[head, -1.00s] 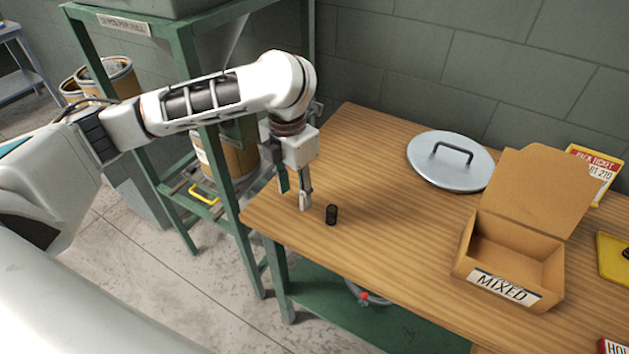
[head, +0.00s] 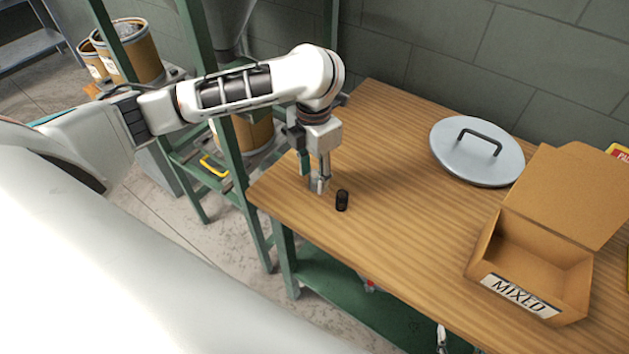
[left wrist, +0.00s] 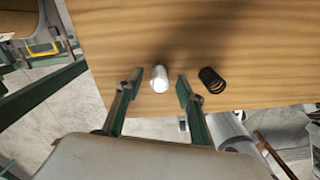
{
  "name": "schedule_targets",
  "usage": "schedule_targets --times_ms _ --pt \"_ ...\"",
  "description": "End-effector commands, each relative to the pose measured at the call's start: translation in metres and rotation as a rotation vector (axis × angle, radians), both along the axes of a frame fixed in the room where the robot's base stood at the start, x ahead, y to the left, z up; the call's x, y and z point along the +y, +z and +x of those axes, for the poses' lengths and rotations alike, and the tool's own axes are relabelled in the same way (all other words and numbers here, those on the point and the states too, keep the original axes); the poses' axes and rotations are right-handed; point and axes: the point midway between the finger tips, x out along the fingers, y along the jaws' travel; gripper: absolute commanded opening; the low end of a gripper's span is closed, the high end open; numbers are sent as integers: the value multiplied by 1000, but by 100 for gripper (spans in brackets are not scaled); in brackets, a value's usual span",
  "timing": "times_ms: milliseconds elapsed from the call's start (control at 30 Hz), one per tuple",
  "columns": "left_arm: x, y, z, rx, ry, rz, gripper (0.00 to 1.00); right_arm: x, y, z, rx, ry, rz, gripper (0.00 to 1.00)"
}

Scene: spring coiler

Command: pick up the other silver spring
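The silver spring (left wrist: 160,78) stands near the table edge in the left wrist view, between the two fingers of my left gripper (left wrist: 158,86). The fingers are apart, with a gap on each side of it. In the head view my left gripper (head: 313,180) points down at the table's near left corner. There the silver spring is hard to tell from the pale fingertip. A black spring (head: 342,200) stands just right of the gripper; it also shows in the left wrist view (left wrist: 211,80), outside the right finger. My right gripper is not in view.
An open cardboard box marked MIXED (head: 520,308) stands on the right of the wooden table (head: 400,235). A round grey lid with a handle (head: 478,165) lies behind it. A green frame (head: 235,160) stands left of the table. The table's middle is clear.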

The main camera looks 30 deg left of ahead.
Motion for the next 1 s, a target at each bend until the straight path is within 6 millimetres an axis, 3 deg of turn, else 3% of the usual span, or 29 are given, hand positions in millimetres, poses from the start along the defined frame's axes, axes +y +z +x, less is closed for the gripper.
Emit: schedule_targets --times_ms 300,333,467,500,833,1000 --pt "0 -7 0 -2 0 -1 38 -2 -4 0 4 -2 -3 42" --pt "0 -7 0 -2 0 -1 36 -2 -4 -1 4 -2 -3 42" --pt "0 -7 0 -2 0 -1 2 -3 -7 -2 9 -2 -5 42" --pt "0 -7 0 -2 0 -1 0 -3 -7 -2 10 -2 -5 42" --pt "0 -6 0 -2 0 0 0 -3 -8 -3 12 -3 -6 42" --pt "0 5 1 -4 -1 1 0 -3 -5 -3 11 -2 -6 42"
